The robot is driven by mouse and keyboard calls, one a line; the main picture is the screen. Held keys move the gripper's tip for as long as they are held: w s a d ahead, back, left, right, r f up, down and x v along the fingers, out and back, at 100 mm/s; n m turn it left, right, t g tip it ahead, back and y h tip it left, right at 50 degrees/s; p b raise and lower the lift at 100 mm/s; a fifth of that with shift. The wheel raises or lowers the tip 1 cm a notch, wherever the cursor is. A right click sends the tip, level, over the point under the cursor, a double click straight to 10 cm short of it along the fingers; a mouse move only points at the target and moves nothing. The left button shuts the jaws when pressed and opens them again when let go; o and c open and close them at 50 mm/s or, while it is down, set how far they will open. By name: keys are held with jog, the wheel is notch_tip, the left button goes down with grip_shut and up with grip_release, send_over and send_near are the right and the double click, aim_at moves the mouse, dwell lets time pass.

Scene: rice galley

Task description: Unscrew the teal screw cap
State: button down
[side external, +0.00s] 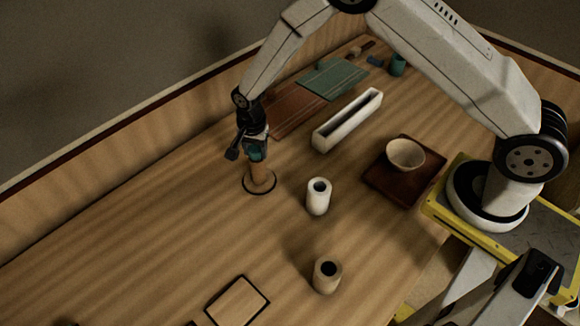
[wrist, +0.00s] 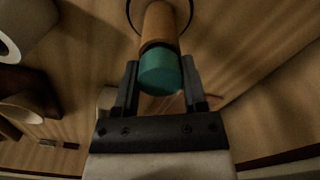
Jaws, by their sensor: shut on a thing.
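The teal screw cap (wrist: 160,72) sits at the top end of a tan-brown cylindrical bottle (wrist: 159,22). In the wrist view it lies between the two dark fingers of my gripper (wrist: 161,88), which are shut on it. In the side view the bottle (side external: 261,180) stands upright inside a dark ring (side external: 259,192) marked on the table. There my gripper (side external: 256,150) comes down on the bottle from above, and a bit of teal cap (side external: 256,155) shows between the fingers. I cannot tell whether the cap is loose on the bottle.
A white cylinder (side external: 318,197) and a beige one (side external: 327,275) stand to the right. Behind are a long white trough (side external: 347,122), green (side external: 333,80) and red-brown (side external: 297,112) mats, and a bowl (side external: 405,154) on a dark tray (side external: 385,183). The table's left part is clear.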

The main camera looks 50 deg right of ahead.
aim_at(255, 149)
jog(key=n, duration=0.7)
jog(key=shift+s+f, duration=0.1)
jog(key=shift+f, duration=0.05)
jog(key=shift+c, duration=0.3)
grip_release()
jog(key=shift+r, duration=3.95)
